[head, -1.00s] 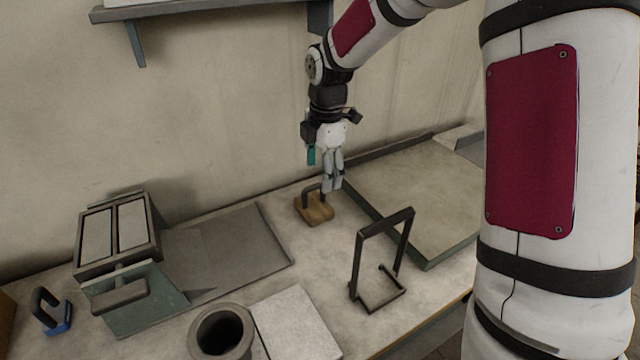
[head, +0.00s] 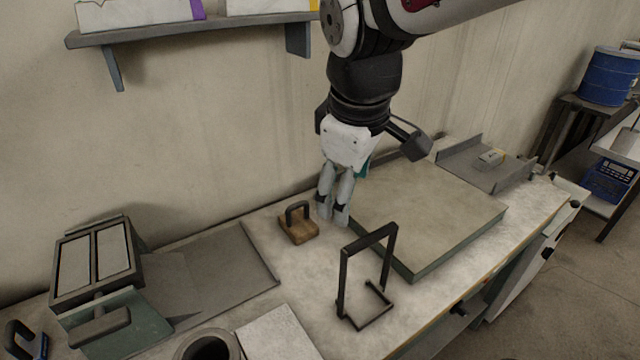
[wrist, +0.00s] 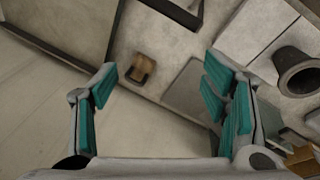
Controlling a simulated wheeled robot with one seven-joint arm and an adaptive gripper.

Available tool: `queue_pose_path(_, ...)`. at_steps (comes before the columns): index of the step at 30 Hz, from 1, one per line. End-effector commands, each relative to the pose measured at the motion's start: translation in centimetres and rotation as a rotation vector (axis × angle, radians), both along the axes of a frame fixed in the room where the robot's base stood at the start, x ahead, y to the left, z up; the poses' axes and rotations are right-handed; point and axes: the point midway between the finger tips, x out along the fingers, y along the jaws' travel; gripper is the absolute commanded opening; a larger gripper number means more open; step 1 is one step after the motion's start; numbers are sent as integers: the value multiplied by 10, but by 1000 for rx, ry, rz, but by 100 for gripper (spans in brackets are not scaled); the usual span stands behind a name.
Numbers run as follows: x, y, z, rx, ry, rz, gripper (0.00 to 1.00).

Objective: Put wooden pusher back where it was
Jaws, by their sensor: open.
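The wooden pusher (head: 298,230), a brown wooden block with a dark arched handle, stands upright on the pale worktop (head: 270,215) near the wall. It also shows in the wrist view (wrist: 141,70), between the fingers and some way beyond them. My gripper (head: 333,218) is beside the pusher, to its right in the head view, pointing down. In the wrist view its teal-padded fingers (wrist: 160,97) are spread wide with nothing between them.
A raised slab (head: 430,210) lies to the right and a black metal frame (head: 368,275) stands in front. A grey plate (head: 225,270) and a double-lidded box (head: 95,262) are on the left. A round pot (head: 208,346) is at the front. A shelf (head: 190,30) hangs above.

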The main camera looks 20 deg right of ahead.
Motion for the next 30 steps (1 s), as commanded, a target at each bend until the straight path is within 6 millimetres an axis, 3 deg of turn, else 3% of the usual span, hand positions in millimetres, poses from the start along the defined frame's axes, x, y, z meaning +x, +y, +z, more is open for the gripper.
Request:
queue_pose_path(1,-20,1,4,29,-32,-83,68)
queue_pose_path(6,-73,2,4,154,-103,-361,68)
queue_pose_path(12,-107,4,-3,268,-139,-558,68)
queue_pose_path(30,-114,5,-6,293,-143,-604,68)
